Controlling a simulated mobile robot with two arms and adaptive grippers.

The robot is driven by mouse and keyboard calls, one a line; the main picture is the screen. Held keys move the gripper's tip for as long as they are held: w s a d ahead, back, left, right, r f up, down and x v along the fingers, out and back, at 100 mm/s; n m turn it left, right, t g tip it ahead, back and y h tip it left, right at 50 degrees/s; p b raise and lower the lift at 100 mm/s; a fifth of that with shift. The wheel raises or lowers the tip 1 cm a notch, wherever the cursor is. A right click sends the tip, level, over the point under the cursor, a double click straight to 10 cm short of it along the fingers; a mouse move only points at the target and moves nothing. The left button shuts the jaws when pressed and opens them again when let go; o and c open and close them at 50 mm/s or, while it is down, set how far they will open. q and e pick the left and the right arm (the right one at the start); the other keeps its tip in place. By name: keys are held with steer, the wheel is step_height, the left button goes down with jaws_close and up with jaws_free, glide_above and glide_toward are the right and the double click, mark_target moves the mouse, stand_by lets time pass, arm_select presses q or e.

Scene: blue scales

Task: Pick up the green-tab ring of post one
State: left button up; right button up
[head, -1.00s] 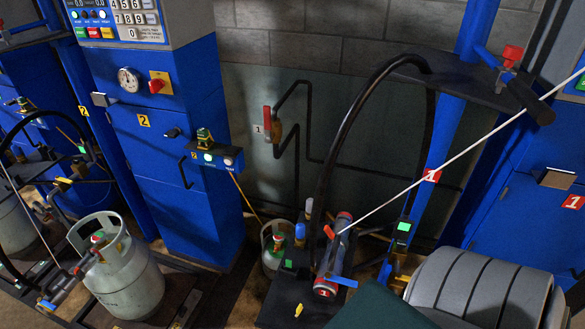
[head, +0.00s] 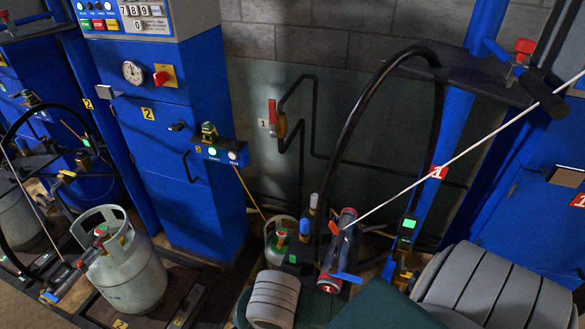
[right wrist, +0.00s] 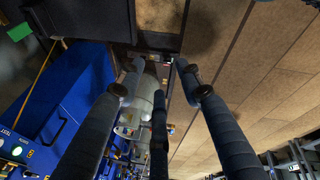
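At post one, marked by a red "1" label (head: 438,173), a bright green tab (head: 409,223) shows near the foot of the blue upright in the head view. Another small green patch (head: 292,259) lies on the dark scale beside a small cylinder. I cannot make out a ring's outline at either. In the right wrist view my right gripper (right wrist: 157,78) is open, with its dark fingers spread apart and nothing held. A pale cylinder shape (right wrist: 146,92) shows beyond the fingers. A green patch (right wrist: 20,31) is at the upper left. My left gripper is not in view.
A black hose (head: 338,130) arches over post one, and a filling handle (head: 340,245) with red and blue levers hangs below it. A thin white line (head: 455,158) crosses diagonally. A grey gas cylinder (head: 130,270) stands on the left scale. Blue cabinets (head: 185,160) stand behind.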

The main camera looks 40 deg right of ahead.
steer(key=w+d+r+n+h, duration=0.2)
steer(key=w+d+n+h, duration=0.1)
steer(key=w+d+n, duration=0.3)
steer(key=n+h, duration=0.3)
steer(key=n, duration=0.2)
glide_toward(292, 259)
steer(key=shift+w+d+f+g, duration=0.15)
steer(key=shift+w+d+f, duration=0.2)
steer(key=shift+d+f, duration=0.25)
steer(key=shift+w+d+f+g, duration=0.15)
steer(key=shift+w+d+f, duration=0.25)
steer(key=shift+d+f, duration=0.15)
steer(key=shift+a+p+x, duration=0.15)
steer(key=shift+p+x, duration=0.05)
steer(key=shift+x, duration=1.15)
steer(key=shift+a+p+x, duration=0.15)
steer(key=shift+p+x, duration=0.05)
steer(key=shift+x, duration=1.2)
steer(key=shift+s+f, duration=0.1)
steer(key=shift+f, duration=0.1)
steer(key=shift+c, duration=0.5)
steer(key=c, duration=0.6)
steer(key=shift+c, duration=0.2)
